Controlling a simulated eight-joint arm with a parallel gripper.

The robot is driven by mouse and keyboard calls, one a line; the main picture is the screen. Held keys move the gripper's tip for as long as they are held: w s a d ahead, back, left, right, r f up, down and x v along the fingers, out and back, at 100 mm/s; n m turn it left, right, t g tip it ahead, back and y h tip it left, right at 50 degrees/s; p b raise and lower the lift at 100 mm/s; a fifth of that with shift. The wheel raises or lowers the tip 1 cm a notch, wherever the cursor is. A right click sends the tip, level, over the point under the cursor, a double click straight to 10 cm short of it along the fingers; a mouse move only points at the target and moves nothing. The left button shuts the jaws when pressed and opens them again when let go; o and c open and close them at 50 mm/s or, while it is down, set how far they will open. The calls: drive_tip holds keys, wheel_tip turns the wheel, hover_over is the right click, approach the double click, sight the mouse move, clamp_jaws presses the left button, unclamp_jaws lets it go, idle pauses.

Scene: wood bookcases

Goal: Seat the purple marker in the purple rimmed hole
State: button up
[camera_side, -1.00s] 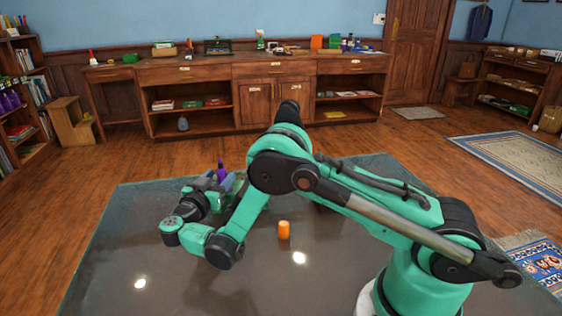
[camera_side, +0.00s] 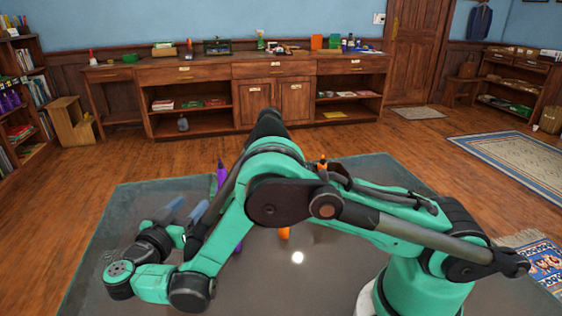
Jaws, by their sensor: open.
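A purple marker (camera_side: 221,174) stands roughly upright on the far left part of the dark table, with its pointed top showing and its lower part hidden behind my arm. My gripper (camera_side: 186,210) is to the left of the marker and nearer the camera. Its two blue-grey fingers are apart with nothing seen between them. A small purple patch (camera_side: 238,247) shows below my arm; I cannot tell what it belongs to. The purple rimmed hole is not visible; my arm covers much of the table's middle.
An orange cylinder (camera_side: 284,234) is on the table (camera_side: 110,215), partly covered by my arm. A small orange tip (camera_side: 322,160) shows just above my arm. The table's left part is clear. Wooden cabinets (camera_side: 205,105) stand far behind.

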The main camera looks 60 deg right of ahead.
drive_tip(key=s+d+r+n+y, duration=0.2)
drive_tip(key=d+r+n+y, duration=0.4)
drive_tip(key=n+y, duration=0.2)
drive_tip(key=s+a+n+t+y, duration=0.2)
drive_tip(key=s+n+y, duration=0.4)
drive_tip(key=s, duration=0.5)
drive_tip(key=y, duration=0.2)
drive_tip(key=shift+a+r+y, duration=0.2)
drive_tip(key=shift+a+y, duration=0.05)
drive_tip(key=shift+y, duration=0.05)
